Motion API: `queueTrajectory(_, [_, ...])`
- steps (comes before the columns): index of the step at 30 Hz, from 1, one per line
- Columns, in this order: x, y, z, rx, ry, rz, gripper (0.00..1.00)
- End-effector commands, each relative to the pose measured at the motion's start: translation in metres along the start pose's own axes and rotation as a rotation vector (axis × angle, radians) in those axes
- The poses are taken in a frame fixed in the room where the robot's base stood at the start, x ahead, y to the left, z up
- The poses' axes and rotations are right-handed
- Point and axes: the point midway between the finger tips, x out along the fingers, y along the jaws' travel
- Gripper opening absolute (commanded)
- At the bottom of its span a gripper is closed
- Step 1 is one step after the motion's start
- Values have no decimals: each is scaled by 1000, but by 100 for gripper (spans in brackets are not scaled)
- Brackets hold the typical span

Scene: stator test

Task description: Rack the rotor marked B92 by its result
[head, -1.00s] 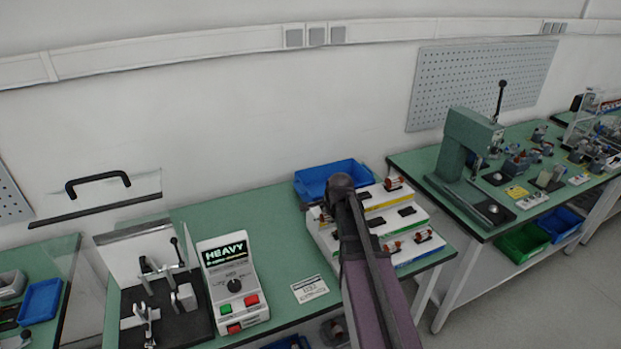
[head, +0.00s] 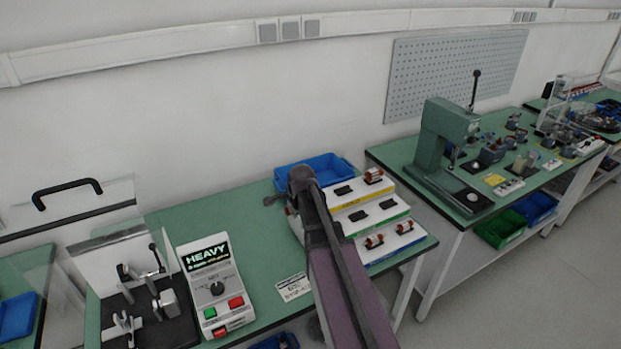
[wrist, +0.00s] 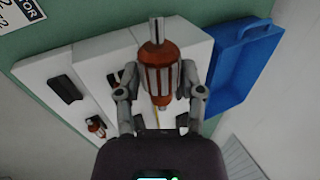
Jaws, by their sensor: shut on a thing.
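In the wrist view my gripper (wrist: 160,92) is shut on a rotor (wrist: 158,68) with a red-brown ribbed body and a grey shaft. No B92 mark is legible on it. The rotor is over the white stepped rack (wrist: 102,62); I cannot tell whether it touches it. In the head view the rack (head: 385,204) has yellow, green and blue striped tiers, and my arm covers its left part and hides the held rotor. One rotor (head: 373,175) sits on the yellow tier; two more, including this one (head: 404,226), sit on the blue tier.
The tester (head: 213,283) left of the rack displays HEAVY. A fixture (head: 155,300) stands beside it. A blue bin (head: 325,168) is behind the rack. A printed card (head: 294,287) lies on the green bench. A press (head: 445,140) stands on the right bench, across a gap.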

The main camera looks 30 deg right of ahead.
Motion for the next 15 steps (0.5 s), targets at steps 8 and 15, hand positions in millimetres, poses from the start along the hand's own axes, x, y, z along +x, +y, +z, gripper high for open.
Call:
queueTrajectory(8, [-7,-31,-28,-7,1,39,0])
queueTrajectory(15, [-14,-64,-66,-19,-3,94,0])
